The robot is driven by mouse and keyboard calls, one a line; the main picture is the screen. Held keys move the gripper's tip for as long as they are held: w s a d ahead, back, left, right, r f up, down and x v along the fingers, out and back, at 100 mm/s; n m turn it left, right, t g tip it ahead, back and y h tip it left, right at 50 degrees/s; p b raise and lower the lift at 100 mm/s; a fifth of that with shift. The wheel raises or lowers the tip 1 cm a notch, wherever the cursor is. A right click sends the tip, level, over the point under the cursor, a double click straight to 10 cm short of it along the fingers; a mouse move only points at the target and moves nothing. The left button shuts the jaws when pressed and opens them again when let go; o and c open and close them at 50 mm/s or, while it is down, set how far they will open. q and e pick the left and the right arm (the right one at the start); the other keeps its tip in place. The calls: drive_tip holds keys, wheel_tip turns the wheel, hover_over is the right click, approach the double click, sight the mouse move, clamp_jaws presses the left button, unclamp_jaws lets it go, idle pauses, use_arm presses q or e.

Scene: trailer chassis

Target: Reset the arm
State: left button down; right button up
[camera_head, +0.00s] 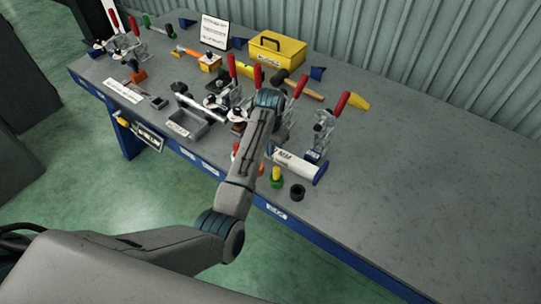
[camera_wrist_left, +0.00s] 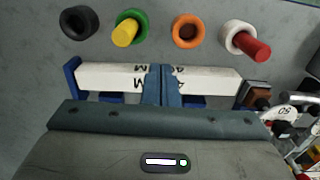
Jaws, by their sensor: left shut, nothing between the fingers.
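My left arm crosses the head view, its forearm (camera_head: 251,155) standing over the near edge of the workbench (camera_head: 400,185). The fingers are not clear there, hidden by the forearm. In the left wrist view the left gripper (camera_wrist_left: 162,84) shows blue fingertips closed together with nothing between them. They overlap the middle of a white bar with blue ends (camera_wrist_left: 105,77), which also shows in the head view (camera_head: 297,165). I cannot tell whether they touch it. My right gripper is in neither view.
Beside the bar lie a black ring (camera_wrist_left: 79,22), a green ring with a yellow peg (camera_wrist_left: 128,30), an orange ring (camera_wrist_left: 188,30) and a white ring with a red peg (camera_wrist_left: 245,40). Red-handled clamps (camera_head: 322,130), a grey tray (camera_head: 187,126) and a yellow toolbox (camera_head: 277,50) crowd the bench. Its right side is bare.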

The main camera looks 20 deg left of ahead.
use_arm(q)
drive_tip(key=s+a+f+n+t, duration=0.1)
drive_tip(key=s+a+f, duration=0.25)
drive_tip(key=s, duration=0.55)
drive_tip(key=s+a+f+n+t, duration=0.1)
drive_tip(key=s+a+f, duration=0.1)
drive_tip(key=s+a, duration=0.5)
drive_tip(key=s+r+n+t+y, duration=0.1)
drive_tip(key=s+r, duration=0.3)
drive_tip(key=s, duration=0.7)
drive_tip(key=s+r+t, duration=0.1)
drive_tip(key=s+r, duration=0.2)
drive_tip(key=s, duration=0.7)
wheel_tip(320, 180, down, 35)
drive_tip(key=a+g+b, duration=0.2)
drive_tip(key=a+b, duration=0.1)
drive_tip(key=b, duration=0.2)
drive_tip(key=s+a+f+b, duration=0.1)
drive_tip(key=s+f+b, duration=0.3)
drive_tip(key=s+f, duration=1.5)
wheel_tip(320, 180, down, 5)
drive_tip(key=shift+s+r+n+g, duration=0.2)
drive_tip(key=shift+n+g, duration=0.1)
drive_tip(key=shift+g, duration=0.1)
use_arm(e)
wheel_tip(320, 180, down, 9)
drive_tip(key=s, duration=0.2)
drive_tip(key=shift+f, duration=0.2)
